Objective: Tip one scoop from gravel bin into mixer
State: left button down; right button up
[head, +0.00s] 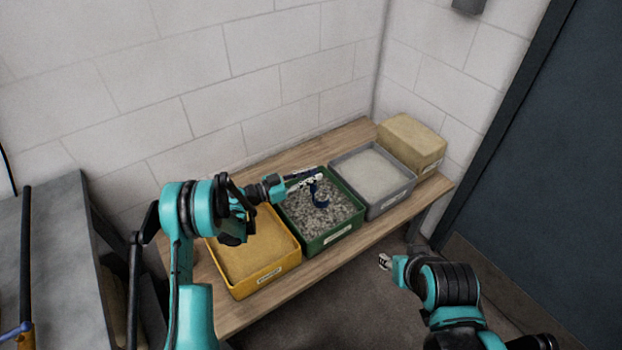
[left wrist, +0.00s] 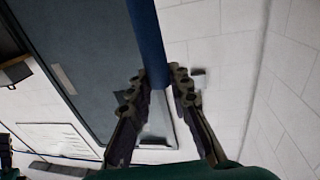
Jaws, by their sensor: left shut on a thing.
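The gravel bin is a green box (head: 333,238) full of grey stones, in the middle of a wooden bench. My left gripper (head: 304,181) is over this bin, shut on the handle of a dark blue scoop (head: 320,197). The scoop's head shows just above or at the gravel; I cannot tell if it touches or holds any. In the left wrist view the blue handle (left wrist: 147,40) runs between the two fingers (left wrist: 158,88). My right gripper (head: 384,262) is in front of the bench, clear of the bins, too small to read. I cannot make out a mixer.
A yellow bin (head: 268,280) of sand stands left of the gravel, and a grey bin (head: 388,205) of pale powder right of it. A tan block or sack (head: 412,142) sits at the bench's right end. A grey table (head: 62,260) is at the left. A dark door (head: 550,150) is at right.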

pick_arm(q)
notch_tip(320, 180, up, 5)
jog(key=w+a+p, duration=0.1)
jog(key=w+a, duration=0.1)
jog(key=shift+w, duration=0.4)
jog(key=shift+a+r+p, duration=0.1)
jog(key=shift+r+p, duration=0.05)
jog(key=shift+p, duration=0.15)
